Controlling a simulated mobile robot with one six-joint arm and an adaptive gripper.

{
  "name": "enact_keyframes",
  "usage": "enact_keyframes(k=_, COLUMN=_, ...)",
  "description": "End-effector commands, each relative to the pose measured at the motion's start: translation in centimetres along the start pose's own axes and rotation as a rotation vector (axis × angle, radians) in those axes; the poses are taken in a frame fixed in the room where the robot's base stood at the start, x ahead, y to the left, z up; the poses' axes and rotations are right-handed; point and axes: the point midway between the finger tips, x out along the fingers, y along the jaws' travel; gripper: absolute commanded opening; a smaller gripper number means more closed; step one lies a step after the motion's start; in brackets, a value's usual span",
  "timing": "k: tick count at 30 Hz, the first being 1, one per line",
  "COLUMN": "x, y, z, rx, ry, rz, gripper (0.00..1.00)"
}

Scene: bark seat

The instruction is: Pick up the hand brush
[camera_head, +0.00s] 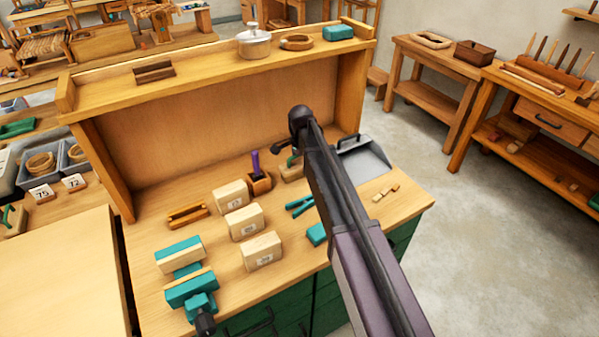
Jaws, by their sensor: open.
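I cannot make out the hand brush for certain. A low orange-brown wooden piece (187,214) lies on the bench at the left, and a dark brown block (154,72) lies on the upper shelf; either could be it. My arm reaches in from the lower right across the bench.
Several pale wooden blocks (245,222) stand mid-bench. A wooden holder (259,183) with a purple-handled tool is behind them. Teal pliers (299,206) lie near the arm. A teal vise (192,290) is at the front left. A grey dustpan (365,157) lies at the right.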

Motion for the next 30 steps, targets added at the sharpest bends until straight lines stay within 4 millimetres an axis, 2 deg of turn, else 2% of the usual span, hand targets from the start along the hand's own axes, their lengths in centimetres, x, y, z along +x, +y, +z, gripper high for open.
enact_keyframes(k=21, x=0.37, y=-0.01, z=0.02, rx=0.000, ry=0.000, rz=0.000, gripper=1.00)
enact_keyframes(k=27, x=0.37, y=-0.01, z=0.04, rx=0.000, ry=0.000, rz=0.000, gripper=0.41)
enact_keyframes(k=29, x=0.37, y=-0.01, z=0.04, rx=0.000, ry=0.000, rz=0.000, gripper=0.23)
enact_keyframes(k=30, x=0.37, y=0.00, z=0.04, rx=-0.001, ry=0.000, rz=0.000, gripper=0.18)
